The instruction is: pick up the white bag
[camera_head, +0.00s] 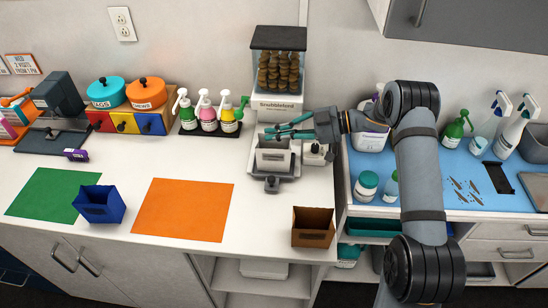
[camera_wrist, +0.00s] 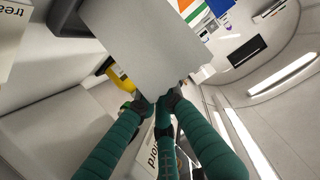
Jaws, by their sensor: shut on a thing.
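The white bag (camera_head: 273,160), a small box-like bag with a label on its front, is upright at the foot of the treat dispenser (camera_head: 277,103). In the wrist view the fingertips (camera_wrist: 158,103) meet the edge of a plain pale panel, the bag's wall (camera_wrist: 150,45). Whether the bag's bottom touches the dispenser's base is unclear.
A brown bag (camera_head: 313,227) stands at the counter's front right, and a blue bag (camera_head: 99,204) by the green mat (camera_head: 45,192). The orange mat (camera_head: 182,210) is bare. Pump bottles (camera_head: 207,118) stand left of the dispenser; a white container (camera_head: 315,153) is just right of the bag.

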